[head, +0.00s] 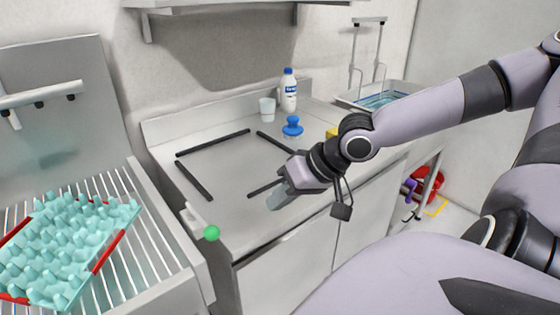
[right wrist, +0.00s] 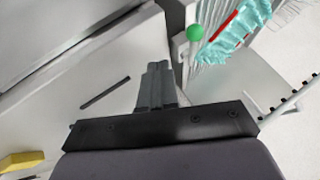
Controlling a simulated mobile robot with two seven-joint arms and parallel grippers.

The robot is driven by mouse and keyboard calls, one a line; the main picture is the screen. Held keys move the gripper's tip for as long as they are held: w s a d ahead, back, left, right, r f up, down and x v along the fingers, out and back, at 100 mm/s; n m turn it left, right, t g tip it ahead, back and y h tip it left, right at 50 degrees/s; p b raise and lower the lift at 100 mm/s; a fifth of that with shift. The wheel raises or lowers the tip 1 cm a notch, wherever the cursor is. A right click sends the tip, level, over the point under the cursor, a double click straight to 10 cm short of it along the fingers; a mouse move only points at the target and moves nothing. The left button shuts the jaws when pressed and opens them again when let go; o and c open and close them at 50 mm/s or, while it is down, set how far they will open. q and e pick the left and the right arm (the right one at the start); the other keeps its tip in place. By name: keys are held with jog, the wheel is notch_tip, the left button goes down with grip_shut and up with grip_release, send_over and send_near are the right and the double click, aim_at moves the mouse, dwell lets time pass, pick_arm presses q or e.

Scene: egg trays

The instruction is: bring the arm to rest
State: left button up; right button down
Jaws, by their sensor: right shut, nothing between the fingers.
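My right arm comes in from the right in the head view. Its gripper (head: 277,198) is over the front part of the steel counter, close to one of the black strips there. In the right wrist view the fingers of this gripper (right wrist: 158,85) are together with nothing between them. My left gripper is not in either view. The teal egg tray (head: 66,240) lies at the far left of the head view on a rack, well away from my right gripper. It also shows at the top of the right wrist view (right wrist: 232,35).
Black strips (head: 213,142) mark an area on the counter (head: 232,165). A blue brush (head: 292,127), white cup (head: 267,109) and bottle (head: 289,90) stand behind. A yellow item (head: 332,133) is partly hidden by my arm. A green ball-ended lever (head: 211,233) stands by the rack.

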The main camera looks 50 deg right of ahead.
dwell(0.4)
jog(key=w+a+f+n+t+y, duration=0.15)
jog(key=a+f+n+y, duration=0.35)
jog(key=a+f, duration=0.9)
jog(key=s+a+f+t+h, duration=0.1)
jog(key=s+f+h, duration=0.5)
jog(key=f, duration=0.8)
jog(key=shift+s+a+f+n+t, duration=0.35)
jog(key=shift+s+a, duration=0.4)
jog(key=shift+s, duration=0.85)
